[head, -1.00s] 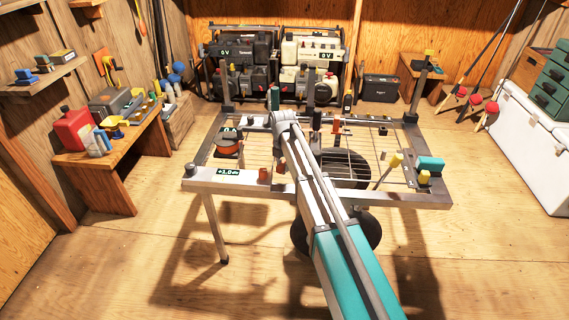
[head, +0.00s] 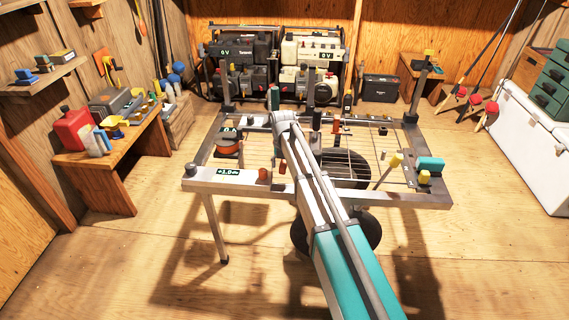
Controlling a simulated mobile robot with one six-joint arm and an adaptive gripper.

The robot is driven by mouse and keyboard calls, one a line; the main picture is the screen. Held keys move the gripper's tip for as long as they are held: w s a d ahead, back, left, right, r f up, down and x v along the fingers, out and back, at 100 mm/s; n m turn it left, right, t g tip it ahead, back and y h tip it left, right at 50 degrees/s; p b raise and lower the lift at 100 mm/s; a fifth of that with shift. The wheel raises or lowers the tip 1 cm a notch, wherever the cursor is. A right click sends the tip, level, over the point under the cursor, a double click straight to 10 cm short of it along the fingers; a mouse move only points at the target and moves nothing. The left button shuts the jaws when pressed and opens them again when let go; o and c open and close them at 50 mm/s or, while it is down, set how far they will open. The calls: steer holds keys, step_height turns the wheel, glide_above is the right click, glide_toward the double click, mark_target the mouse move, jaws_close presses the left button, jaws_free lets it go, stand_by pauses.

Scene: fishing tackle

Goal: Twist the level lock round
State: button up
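A wire-topped metal frame (head: 390,198) stands on legs in the middle of the floor. On its front rail, a small display (head: 228,173) reads about +1.0, and a short brown-orange knob (head: 265,174) stands beside it. I cannot tell for sure whether this knob is the level lock. Another small orange piece (head: 282,166) shows close to the left side of my arm. My arm reaches over the frame from the lower right and bends down near its middle. My gripper is hidden behind the arm, so its fingers and any contact do not show.
A yellow-tipped lever (head: 396,160) and a teal block (head: 430,164) are at the frame's right. An orange spool (head: 228,147) sits at its left. A wooden bench (head: 125,165) stands left, a white chest (head: 530,150) right. Floor in front is clear.

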stand_by(0.4)
step_height(320, 180, up, 7)
steer(key=p, duration=0.7)
stand_by(0.7)
